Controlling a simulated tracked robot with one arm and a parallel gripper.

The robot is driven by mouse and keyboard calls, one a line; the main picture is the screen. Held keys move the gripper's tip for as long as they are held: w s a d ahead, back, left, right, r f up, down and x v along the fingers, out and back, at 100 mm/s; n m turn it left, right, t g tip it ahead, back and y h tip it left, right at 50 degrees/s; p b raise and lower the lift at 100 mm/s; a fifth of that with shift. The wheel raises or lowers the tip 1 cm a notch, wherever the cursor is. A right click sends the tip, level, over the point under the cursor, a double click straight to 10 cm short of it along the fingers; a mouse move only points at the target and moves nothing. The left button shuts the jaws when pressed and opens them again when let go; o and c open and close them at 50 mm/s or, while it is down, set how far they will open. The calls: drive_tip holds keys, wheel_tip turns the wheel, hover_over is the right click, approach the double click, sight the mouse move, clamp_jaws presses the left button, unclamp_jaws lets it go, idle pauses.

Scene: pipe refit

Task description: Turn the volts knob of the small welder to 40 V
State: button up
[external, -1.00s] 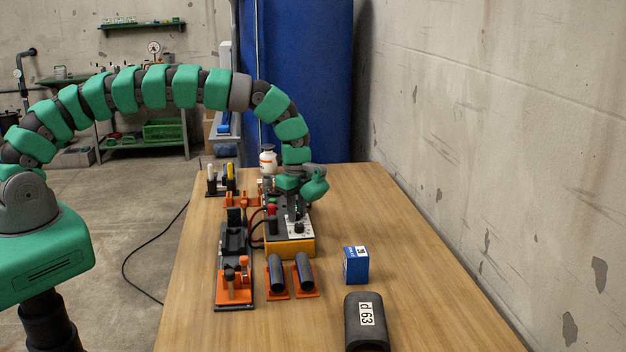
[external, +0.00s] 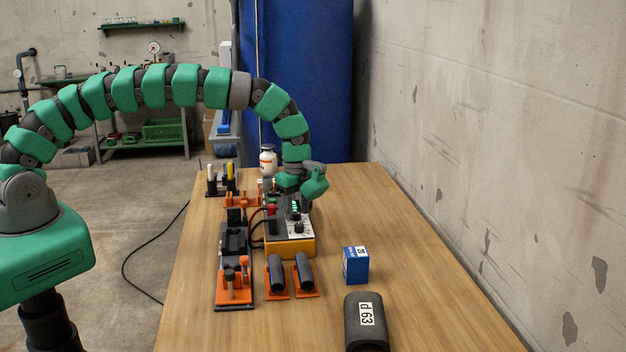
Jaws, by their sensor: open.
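The small welder (external: 290,247) is a yellow and grey box on the wooden table, with black knobs on its light top panel. A black knob (external: 299,228) shows near the panel's front; I cannot tell whether it is the volts knob. A lit green display (external: 295,207) shows behind it, too small to read. My gripper (external: 294,212) is at the end of the green arm, pointing down over the rear of the welder's panel. Its jaws are open, and the fingertips are hard to make out. I cannot tell whether they touch or surround a knob.
A black and orange clamp fixture (external: 233,285) lies left of the welder. Two dark pipe pieces (external: 277,273) on orange holders stand in front. A blue box (external: 355,265) and a large dark pipe marked d 63 (external: 366,325) are at front right. The table's right side is clear.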

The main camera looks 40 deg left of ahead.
sight(297, 212)
wheel_tip(297, 212, up, 13)
drive_tip(key=shift+b, duration=0.4)
drive_tip(key=shift+w+r, duration=0.1)
